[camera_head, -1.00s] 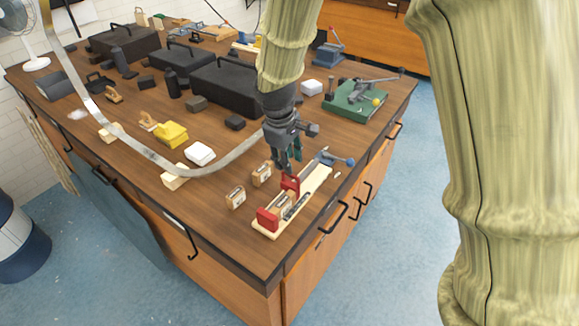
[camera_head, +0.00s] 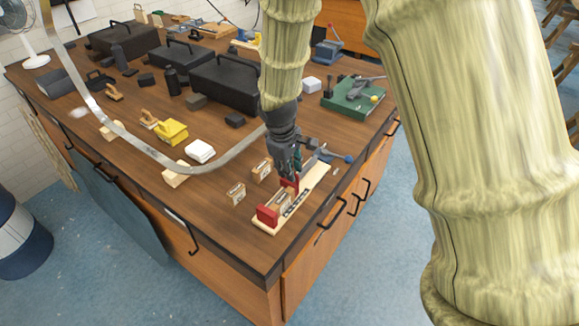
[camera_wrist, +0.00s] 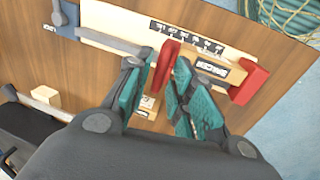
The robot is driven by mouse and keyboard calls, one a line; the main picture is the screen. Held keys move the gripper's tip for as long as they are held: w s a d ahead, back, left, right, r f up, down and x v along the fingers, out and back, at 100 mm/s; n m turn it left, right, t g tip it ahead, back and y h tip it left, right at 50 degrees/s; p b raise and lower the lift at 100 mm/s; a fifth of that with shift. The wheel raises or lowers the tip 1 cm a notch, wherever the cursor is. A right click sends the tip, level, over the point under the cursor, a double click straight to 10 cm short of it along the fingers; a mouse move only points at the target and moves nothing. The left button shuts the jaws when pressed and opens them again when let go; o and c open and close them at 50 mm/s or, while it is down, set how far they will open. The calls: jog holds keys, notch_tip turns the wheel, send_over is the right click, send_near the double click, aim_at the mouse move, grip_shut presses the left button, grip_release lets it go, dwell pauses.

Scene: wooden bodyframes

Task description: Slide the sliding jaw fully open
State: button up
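The clamp has a pale wooden base (camera_head: 318,182) at the table's near right edge. Its red sliding jaw (camera_head: 288,186) stands mid-base, and it also shows in the wrist view (camera_wrist: 164,66). A red end jaw (camera_head: 267,215) stands at the near end, also in the wrist view (camera_wrist: 249,82). A small wooden block (camera_wrist: 208,66) lies between the two jaws. My gripper (camera_head: 288,171) is low over the clamp. In the wrist view its teal fingers (camera_wrist: 163,70) are open, one on each side of the sliding jaw, with narrow gaps. The fingers partly hide the jaw's lower part.
A blue-ended handle (camera_head: 343,158) sits at the clamp's far end. Two small wooden blocks (camera_head: 236,194) (camera_head: 262,170) stand left of the clamp. A white box (camera_head: 200,151) and a black case (camera_head: 228,85) are farther back. Table around the near-left corner is bare.

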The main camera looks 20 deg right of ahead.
grip_shut()
jog(key=w+d, duration=0.2)
jog(key=d, duration=0.1)
jog(key=shift+w+d, duration=0.1)
jog(key=shift+w, duration=0.15)
jog(key=shift+o, duration=2)
grip_release()
jog(key=shift+r, duration=0.1)
notch_tip(320, 180, up, 12)
jog(key=s+a, duration=0.1)
jog(key=a, duration=0.1)
jog(key=shift+s, duration=0.25)
jog(key=shift+f, duration=0.2)
